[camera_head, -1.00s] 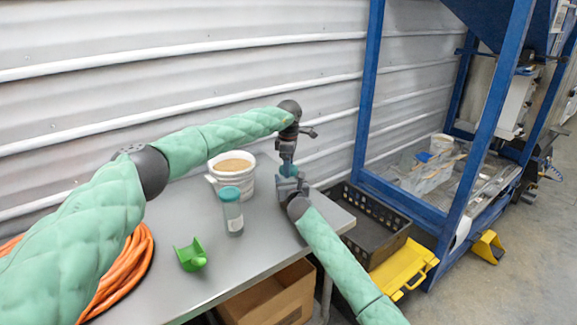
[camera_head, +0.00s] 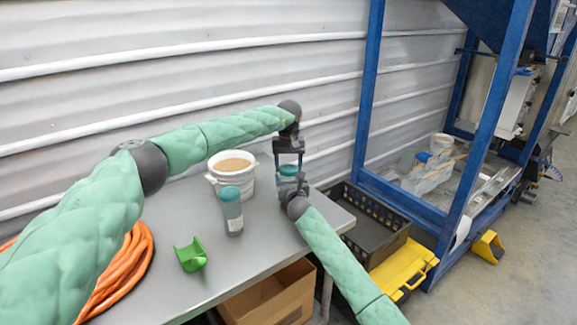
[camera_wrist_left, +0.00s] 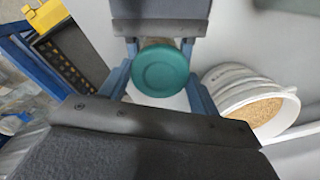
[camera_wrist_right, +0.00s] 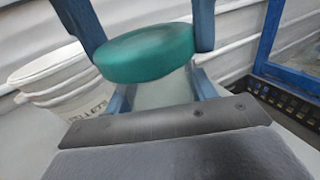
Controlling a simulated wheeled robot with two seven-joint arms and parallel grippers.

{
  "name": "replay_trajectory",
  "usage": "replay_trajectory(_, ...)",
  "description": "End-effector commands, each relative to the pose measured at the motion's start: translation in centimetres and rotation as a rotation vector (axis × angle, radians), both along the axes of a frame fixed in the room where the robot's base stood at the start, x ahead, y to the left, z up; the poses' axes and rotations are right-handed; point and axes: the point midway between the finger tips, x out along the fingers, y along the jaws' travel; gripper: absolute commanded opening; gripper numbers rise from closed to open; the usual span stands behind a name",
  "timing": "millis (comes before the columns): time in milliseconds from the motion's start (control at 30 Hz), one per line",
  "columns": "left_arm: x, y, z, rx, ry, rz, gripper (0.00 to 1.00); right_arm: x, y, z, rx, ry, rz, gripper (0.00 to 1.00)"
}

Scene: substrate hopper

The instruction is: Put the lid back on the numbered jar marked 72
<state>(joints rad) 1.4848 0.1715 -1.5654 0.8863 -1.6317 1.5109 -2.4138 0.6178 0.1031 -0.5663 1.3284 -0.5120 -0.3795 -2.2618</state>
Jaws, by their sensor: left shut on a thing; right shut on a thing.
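My left gripper (camera_head: 289,164) points down from above, shut on the teal lid (camera_head: 288,171). The lid also shows between its fingers in the left wrist view (camera_wrist_left: 160,70). My right gripper (camera_head: 291,186) is below, shut on a clear jar (camera_wrist_right: 162,92), raised off the table near its right end. In the right wrist view the lid (camera_wrist_right: 145,52) is right over the jar's mouth and seems to touch it; whether it is seated I cannot tell. No number can be read on this jar.
A second jar with a teal lid (camera_head: 232,212) stands on the table (camera_head: 205,285), beside a white bucket (camera_head: 222,188) of grain-like material. A black crate (camera_head: 375,235) is past the table's right edge.

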Motion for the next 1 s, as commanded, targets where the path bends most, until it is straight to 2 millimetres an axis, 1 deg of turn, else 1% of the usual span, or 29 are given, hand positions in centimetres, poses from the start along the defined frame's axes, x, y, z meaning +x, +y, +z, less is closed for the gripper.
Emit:
replay_trajectory(33,0.27,0.3,0.23,0.0,-0.006,-0.056,0.41,-0.11,0.04,-0.23,-0.001,0.002,0.001,0.0)
replay_trajectory(133,0.28,0.31,0.23,0.0,-0.007,-0.175,0.41,-0.12,0.05,-0.23,-0.001,0.002,0.001,0.0)
replay_trajectory(300,0.28,0.31,0.22,0.001,-0.006,-0.295,0.41,-0.13,0.07,-0.24,-0.001,0.002,0.001,0.0)
replay_trajectory(633,0.28,0.32,0.21,0.001,-0.006,-0.316,0.41,-0.15,0.1,-0.26,0.0,0.002,0.002,0.0)
replay_trajectory(667,0.28,0.32,0.21,0.001,-0.006,-0.316,0.64,-0.15,0.1,-0.26,0.0,0.002,0.002,0.0)
replay_trajectory(700,0.27,0.32,0.2,0.001,-0.006,-0.315,0.71,-0.15,0.1,-0.26,0.0,0.002,0.002,0.0)
replay_trajectory(767,0.23,0.27,0.17,0.001,-0.005,-0.316,0.83,-0.14,0.09,-0.26,0.0,0.002,0.001,0.0)
replay_trajectory(1000,0.12,0.14,0.06,0.0,-0.003,-0.317,0.83,-0.09,0.07,-0.24,0.0,0.002,0.001,0.0)
